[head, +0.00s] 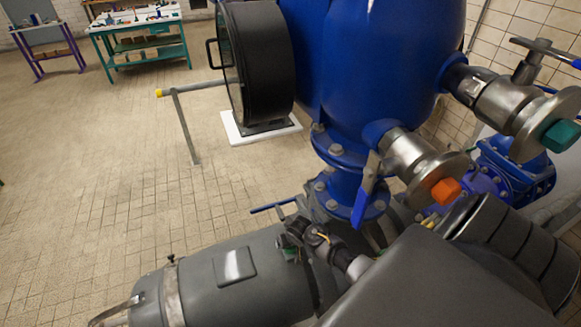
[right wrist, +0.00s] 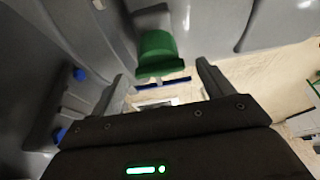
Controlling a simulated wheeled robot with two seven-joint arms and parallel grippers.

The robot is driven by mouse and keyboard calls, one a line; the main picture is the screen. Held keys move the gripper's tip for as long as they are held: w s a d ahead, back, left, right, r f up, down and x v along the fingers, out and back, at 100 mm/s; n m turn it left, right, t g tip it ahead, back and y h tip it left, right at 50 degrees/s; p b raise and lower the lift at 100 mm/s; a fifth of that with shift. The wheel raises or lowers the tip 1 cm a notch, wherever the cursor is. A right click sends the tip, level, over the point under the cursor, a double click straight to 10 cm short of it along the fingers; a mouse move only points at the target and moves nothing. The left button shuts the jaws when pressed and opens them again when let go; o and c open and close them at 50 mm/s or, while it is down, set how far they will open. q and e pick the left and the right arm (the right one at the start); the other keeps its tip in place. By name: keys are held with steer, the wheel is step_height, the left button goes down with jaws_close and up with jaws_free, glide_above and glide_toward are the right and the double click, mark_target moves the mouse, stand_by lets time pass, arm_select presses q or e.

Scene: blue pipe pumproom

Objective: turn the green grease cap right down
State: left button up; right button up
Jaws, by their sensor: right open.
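The green grease cap (right wrist: 157,55) shows in the right wrist view, at the top middle, with a narrower top and a wider rim towards me. My right gripper (right wrist: 163,75) is open, with one dark finger on each side of the cap. There is a visible gap between each finger and the cap; I cannot tell how deep the cap sits between them. I cannot make out this cap or my right fingertips surely in the head view. My left gripper is not in view.
In the head view, a big blue pipe (head: 375,60) stands over a grey motor housing (head: 235,280). An orange cap (head: 446,190) and a teal cap (head: 561,136) end two side fittings. A blue lever (head: 366,190) hangs nearby.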

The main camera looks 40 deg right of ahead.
steer(key=shift+f, duration=0.1)
steer(key=c, duration=0.8)
steer(key=shift+a, duration=0.15)
steer(key=shift+c, duration=1)
